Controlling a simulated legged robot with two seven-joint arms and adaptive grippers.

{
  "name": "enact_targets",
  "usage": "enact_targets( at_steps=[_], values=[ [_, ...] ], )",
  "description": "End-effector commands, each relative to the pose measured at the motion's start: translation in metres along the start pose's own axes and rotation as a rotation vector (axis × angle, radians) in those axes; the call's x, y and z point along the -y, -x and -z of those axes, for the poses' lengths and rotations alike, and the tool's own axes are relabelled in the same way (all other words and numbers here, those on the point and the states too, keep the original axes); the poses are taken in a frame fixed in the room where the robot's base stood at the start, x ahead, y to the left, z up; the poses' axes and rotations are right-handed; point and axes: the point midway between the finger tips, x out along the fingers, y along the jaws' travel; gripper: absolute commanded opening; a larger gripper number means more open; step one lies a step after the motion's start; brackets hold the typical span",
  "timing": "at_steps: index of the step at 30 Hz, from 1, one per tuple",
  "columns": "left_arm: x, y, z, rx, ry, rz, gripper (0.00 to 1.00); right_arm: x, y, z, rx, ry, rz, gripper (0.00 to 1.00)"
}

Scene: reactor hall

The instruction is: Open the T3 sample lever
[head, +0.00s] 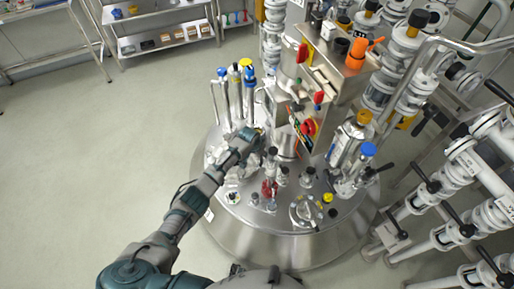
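A steel reactor vessel (285,245) with a crowded round lid stands at the centre. My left arm reaches in from the lower left, and its gripper (254,138) is over the lid, beside the upright tubes and the steel panel. Its fingers are small and partly hidden, so I cannot tell whether they are open or hold anything. Red-tipped levers show on the panel: an upper one (302,53), a middle one (318,97) and a lower red knob (309,127). No T3 label is readable, so I cannot tell which lever is T3. My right gripper is not in view.
Upright tubes with blue and yellow caps (235,90) stand close to the gripper. An orange-handled part (357,52) tops the steel box. Pipes and black-handled valves (450,180) crowd the right. Steel shelves (165,45) stand at the back left. The left floor is clear.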

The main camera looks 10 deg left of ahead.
Motion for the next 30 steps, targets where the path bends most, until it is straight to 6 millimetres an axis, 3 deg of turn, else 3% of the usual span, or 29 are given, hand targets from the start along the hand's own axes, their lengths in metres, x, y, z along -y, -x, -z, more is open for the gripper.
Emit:
enact_targets(
  at_steps=[6,12,30],
  values=[
    [0.001,0.045,0.002,-0.004,-0.001,0.001,0.41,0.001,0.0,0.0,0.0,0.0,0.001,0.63],
    [0.001,0.073,0.002,-0.001,0.0,0.002,0.41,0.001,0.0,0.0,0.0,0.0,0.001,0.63],
    [0.0,0.081,0.002,-0.001,0.0,0.002,0.41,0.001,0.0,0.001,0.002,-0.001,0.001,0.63]
  ],
)
